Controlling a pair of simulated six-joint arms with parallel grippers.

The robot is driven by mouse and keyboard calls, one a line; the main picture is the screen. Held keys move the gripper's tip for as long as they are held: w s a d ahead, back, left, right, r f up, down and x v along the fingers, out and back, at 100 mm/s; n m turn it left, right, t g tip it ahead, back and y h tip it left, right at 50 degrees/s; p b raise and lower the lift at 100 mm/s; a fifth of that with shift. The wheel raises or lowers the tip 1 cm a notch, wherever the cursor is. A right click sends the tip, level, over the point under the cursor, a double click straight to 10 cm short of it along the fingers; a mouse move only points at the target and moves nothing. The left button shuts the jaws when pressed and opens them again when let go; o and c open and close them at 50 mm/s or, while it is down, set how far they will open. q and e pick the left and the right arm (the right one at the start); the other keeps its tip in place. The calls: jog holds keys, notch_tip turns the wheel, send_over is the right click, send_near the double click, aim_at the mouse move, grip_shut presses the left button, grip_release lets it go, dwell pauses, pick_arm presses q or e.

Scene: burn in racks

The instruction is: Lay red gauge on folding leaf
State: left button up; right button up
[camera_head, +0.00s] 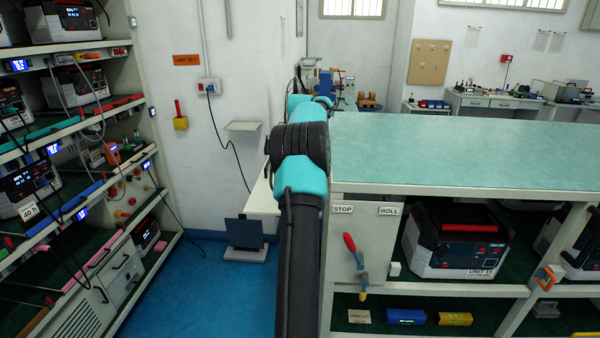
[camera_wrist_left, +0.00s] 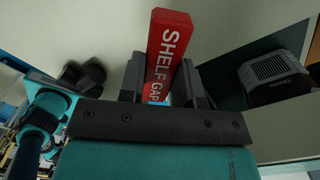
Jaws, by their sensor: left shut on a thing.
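The red gauge (camera_wrist_left: 168,45), a flat red bar lettered "SHELF GAP", is in the left wrist view. My left gripper (camera_wrist_left: 160,70) is shut on it, one dark finger on each side, and its far end sticks out past the fingertips. A pale leaf (camera_head: 262,198) juts from the left end of the bench in the head view, partly hidden behind my teal and black arm; it looks like the folding leaf. The left gripper and gauge are not visible in the head view. My right gripper is in neither view.
The green-topped bench (camera_head: 460,150) fills the right, with units on the shelf below. A loaded rack (camera_head: 95,155) stands at left. A small wall shelf (camera_head: 243,126) and a grey stand on the floor (camera_head: 245,238) are near the leaf. Blue floor between is clear.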

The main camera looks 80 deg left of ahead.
pick_arm(q)
jog(key=shift+f, duration=0.7)
jog(key=shift+f, duration=1.9)
jog(key=shift+f, duration=0.1)
jog(key=o, duration=1)
notch_tip(320, 180, up, 12)
jog(key=shift+r, duration=0.15)
